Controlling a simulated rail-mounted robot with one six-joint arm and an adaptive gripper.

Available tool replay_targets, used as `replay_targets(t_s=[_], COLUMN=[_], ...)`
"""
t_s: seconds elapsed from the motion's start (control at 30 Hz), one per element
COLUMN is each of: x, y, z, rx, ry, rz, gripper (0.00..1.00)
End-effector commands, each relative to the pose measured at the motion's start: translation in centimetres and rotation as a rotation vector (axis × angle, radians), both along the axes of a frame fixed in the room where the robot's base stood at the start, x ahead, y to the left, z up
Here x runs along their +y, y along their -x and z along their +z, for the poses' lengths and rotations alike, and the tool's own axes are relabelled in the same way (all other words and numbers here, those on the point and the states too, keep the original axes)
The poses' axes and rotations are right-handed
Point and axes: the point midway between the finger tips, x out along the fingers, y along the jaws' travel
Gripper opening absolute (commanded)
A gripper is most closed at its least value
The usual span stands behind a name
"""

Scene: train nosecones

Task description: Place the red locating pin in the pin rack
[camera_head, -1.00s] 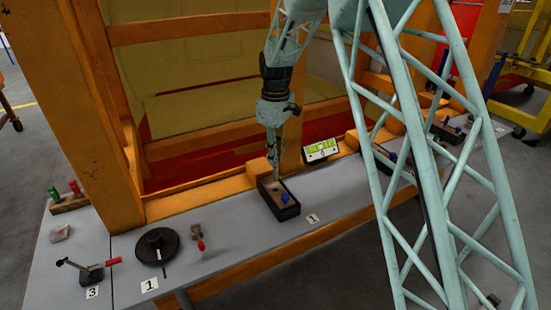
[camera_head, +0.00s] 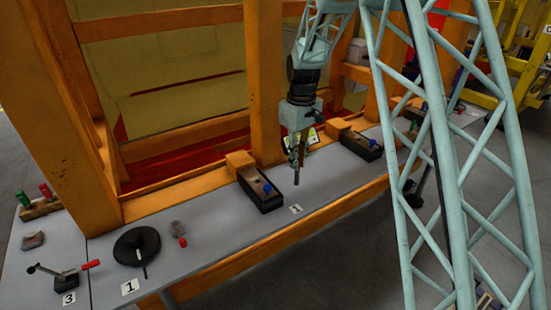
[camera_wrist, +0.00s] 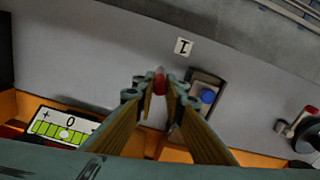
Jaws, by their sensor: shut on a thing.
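My gripper (camera_wrist: 159,86) is shut on a red pin (camera_wrist: 159,82), whose red end shows between the fingertips in the wrist view. In the head view my gripper (camera_head: 296,165) is above the grey bench, right of a black block with a blue knob (camera_head: 264,188), and a dark shaft points down from it. The block also shows right of the fingers in the wrist view (camera_wrist: 207,97). A wooden rack (camera_head: 40,210) at the far left of the bench holds a green and a red pin; it looks like the pin rack.
A green-lit level display (camera_wrist: 62,127) stands behind my gripper. A second block with a blue knob (camera_head: 362,145) is farther right. A black disc (camera_head: 137,246), a red-tipped tool (camera_head: 180,235) and a red-handled lever (camera_head: 66,277) lie left. Orange posts (camera_head: 265,80) rise behind the bench.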

Motion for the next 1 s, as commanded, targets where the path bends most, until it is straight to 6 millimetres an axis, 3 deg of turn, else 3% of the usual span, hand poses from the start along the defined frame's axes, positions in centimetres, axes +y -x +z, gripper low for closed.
replay_targets(t_s=[0.2,0.4,0.7,1.0], x=[-6.2,-10.2,-13.9,-14.5], y=[2.1,4.0,6.0,7.7], z=[-2.0,-3.2,-4.4,-10.4], rx=[0.0,-0.001,-0.001,0.002], ry=[0.0,0.0,0.0,0.001], rz=[-0.177,-0.306,-0.428,-0.516], gripper=[0.0,0.0,0.0,0.0])
